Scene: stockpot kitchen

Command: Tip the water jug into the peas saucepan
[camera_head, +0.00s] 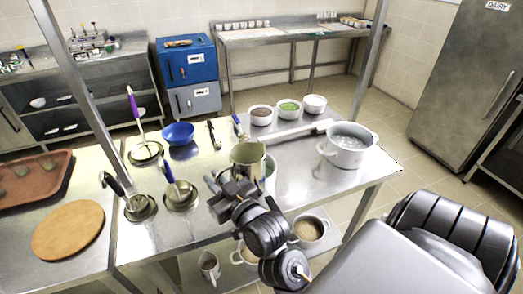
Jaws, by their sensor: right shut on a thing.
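My right gripper (232,184) reaches in from the lower right over the steel table's front part. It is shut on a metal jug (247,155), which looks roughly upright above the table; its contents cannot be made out. A pale saucepan (271,172) stands just behind and right of the jug, mostly hidden by it. A little green shows inside, so it looks like the peas saucepan. My left gripper is not in view.
A large white pot (348,146) stands at the table's right. Small bowls (289,109) line the back edge. Ladles (180,193) and a blue bowl (178,133) are to the left, beside a round wooden board (68,229). More pots (308,231) sit on the shelf below.

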